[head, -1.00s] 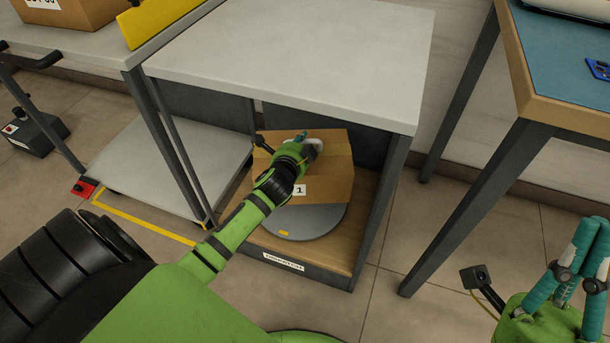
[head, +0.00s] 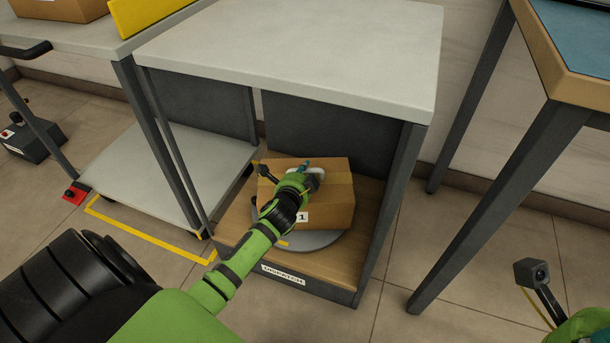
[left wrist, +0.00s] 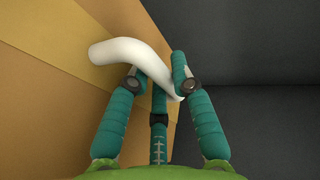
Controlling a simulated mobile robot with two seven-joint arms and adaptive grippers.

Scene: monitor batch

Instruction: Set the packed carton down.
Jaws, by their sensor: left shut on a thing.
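The brown carton (head: 335,200), with a white label reading 1, is upright inside the dispatch bay, over a round grey disc (head: 325,242) on the wooden floor of the bay. My left gripper (head: 306,178) is at the carton's top, shut on its white handle (left wrist: 118,50), which shows between the teal fingers in the left wrist view. The carton hides most of the disc, and I cannot tell whether it touches it. Only part of my right gripper (head: 606,250) shows at the right edge; its fingertips are cut off.
The bay's grey top (head: 300,50) overhangs the carton, with dark posts (head: 392,200) at its sides. The wooden floor (head: 340,266) is bare around the disc. A low grey platform (head: 160,165) stands left, a blue-topped table (head: 580,40) right.

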